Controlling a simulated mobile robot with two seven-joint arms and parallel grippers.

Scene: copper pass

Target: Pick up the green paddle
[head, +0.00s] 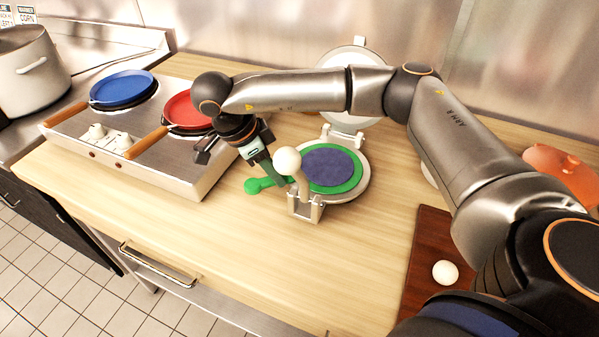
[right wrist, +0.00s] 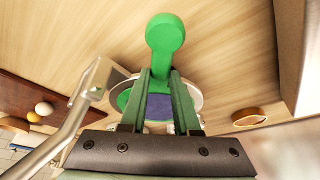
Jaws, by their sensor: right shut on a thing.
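The green paddle (head: 262,185) has a round head showing as a green rim under a blue-purple disc (head: 326,166). Its head lies on the round base of the open press (head: 345,197), and its handle sticks out to the left. My right gripper (head: 283,180) is shut on the handle, beside the press's white-knobbed lever. In the right wrist view the fingers close on the handle, with the paddle's rounded end (right wrist: 165,35) beyond them. The disc shows partly behind the fingers. My left gripper is not in view.
The press lid (head: 355,60) stands raised behind the base. Its white-knobbed lever (head: 288,161) is close to my fingers. A two-plate stove with blue (head: 122,88) and red (head: 185,112) pans is at left. A brown board (head: 422,255) with a white ball (head: 445,272) is at right.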

